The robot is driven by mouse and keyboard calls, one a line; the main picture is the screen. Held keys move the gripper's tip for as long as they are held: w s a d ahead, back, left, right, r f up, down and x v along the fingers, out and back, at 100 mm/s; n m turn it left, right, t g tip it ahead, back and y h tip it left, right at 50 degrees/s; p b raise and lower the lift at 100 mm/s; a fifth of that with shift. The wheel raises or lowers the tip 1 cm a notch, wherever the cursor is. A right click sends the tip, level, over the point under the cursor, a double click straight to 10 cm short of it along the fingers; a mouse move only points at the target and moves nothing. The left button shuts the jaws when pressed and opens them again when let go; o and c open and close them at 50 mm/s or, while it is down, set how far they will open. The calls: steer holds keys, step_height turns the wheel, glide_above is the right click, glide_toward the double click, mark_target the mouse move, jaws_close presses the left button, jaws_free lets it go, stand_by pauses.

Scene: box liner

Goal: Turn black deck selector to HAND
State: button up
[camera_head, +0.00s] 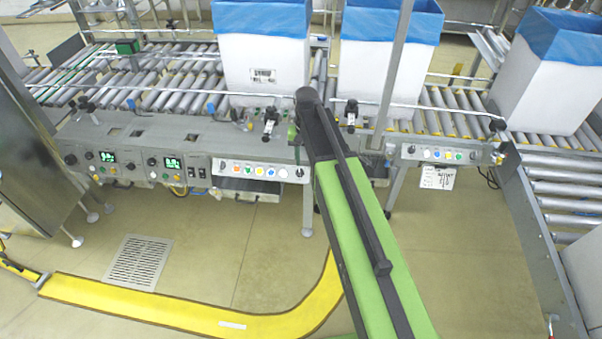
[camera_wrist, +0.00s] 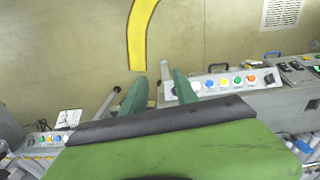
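My gripper (camera_wrist: 160,77) shows in the wrist view with its two green fingers apart and nothing between them. In the head view my arm hides most of it. The left control panel (camera_head: 135,160) carries several small black knobs, including one at its left end (camera_head: 71,159) and one at the right end of its button row (camera_head: 299,172). The right panel (camera_head: 440,153) also has a button row. I cannot read the labels, so I cannot tell which knob is the deck selector or where it points. In the wrist view the fingers are beside the button panel (camera_wrist: 225,83), left of its buttons.
White boxes with blue liners (camera_head: 262,65) stand on the roller conveyor (camera_head: 165,85) behind the panels. An upright metal post (camera_head: 394,75) rises near the middle box. A yellow floor strip (camera_head: 180,307) and a drain grate (camera_head: 138,262) lie on open floor in front.

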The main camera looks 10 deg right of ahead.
mark_target(299, 172)
steer(key=w+f+m+b, duration=0.2)
steer(key=w+f+m, duration=0.1)
steer(key=w, duration=1.1)
step_height(299, 172, down, 18)
steer(key=b, duration=1.7)
steer(key=shift+d+r, duration=0.15)
steer(key=shift+r, duration=0.2)
steer(key=shift+c, duration=0.3)
